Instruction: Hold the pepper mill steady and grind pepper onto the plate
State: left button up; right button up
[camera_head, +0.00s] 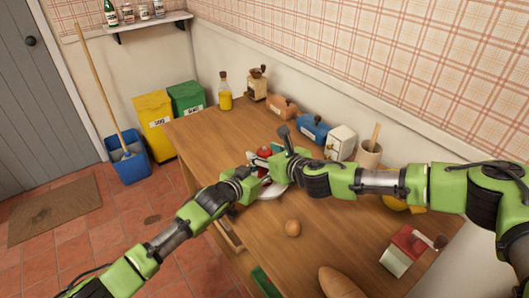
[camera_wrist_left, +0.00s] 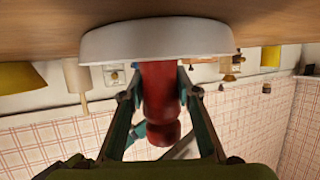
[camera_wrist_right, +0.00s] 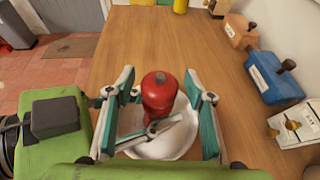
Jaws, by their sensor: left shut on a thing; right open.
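The red pepper mill (camera_head: 265,152) is upright over the white plate (camera_head: 268,192) on the wooden table; it also shows in the left wrist view (camera_wrist_left: 158,85) and the right wrist view (camera_wrist_right: 159,90). Whether its base touches the plate I cannot tell. My left gripper (camera_wrist_left: 160,88) is shut on the mill's body from the side. My right gripper (camera_wrist_right: 164,86) is open, its fingers on either side of the mill's rounded top as seen in its wrist view, with gaps to both. In the head view my arms hide much of the mill and plate.
Along the wall stand an oil bottle (camera_head: 225,95), a wooden grinder (camera_head: 257,84), an orange box (camera_head: 282,107), a blue box (camera_head: 313,129), a white box (camera_head: 340,141) and a utensil crock (camera_head: 369,154).

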jog(key=c, duration=1.2)
jog(key=shift+o, duration=0.2)
jog(key=shift+a, duration=0.1)
jog(key=shift+m+t+h, duration=0.6)
jog(key=shift+m+h, duration=0.5)
jog(key=shift+m+t+h, duration=0.3)
jog(key=shift+m+h, duration=0.9)
jog(key=shift+h, duration=0.2)
jog(key=o, duration=1.2)
jog(key=shift+c, duration=0.2)
